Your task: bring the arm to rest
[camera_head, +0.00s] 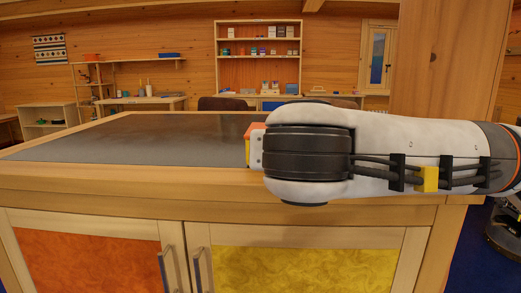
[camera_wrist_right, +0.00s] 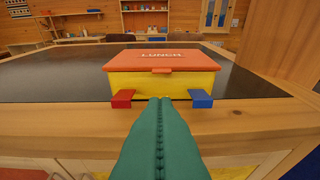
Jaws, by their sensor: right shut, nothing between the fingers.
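My right gripper (camera_wrist_right: 160,101) shows in the right wrist view as two green fingers shut against each other, with nothing between them. They point at the front of a yellow lunch box with an orange lid (camera_wrist_right: 165,61) marked "LUNCH". The lid is shut. A red block (camera_wrist_right: 122,98) and a blue block (camera_wrist_right: 201,98) show by the box's front corners; I cannot tell if they are joined to it. In the head view my right arm reaches in from the right over the counter and hides most of the box (camera_head: 257,126). My left gripper is not in view.
The wooden counter (camera_head: 100,176) has a dark top panel (camera_head: 140,138), clear on the left. Orange and yellow cupboard doors (camera_head: 305,268) are below its front edge. A wooden post (camera_head: 438,60) stands at the right. Shelves (camera_head: 260,60) with small items are on the far wall.

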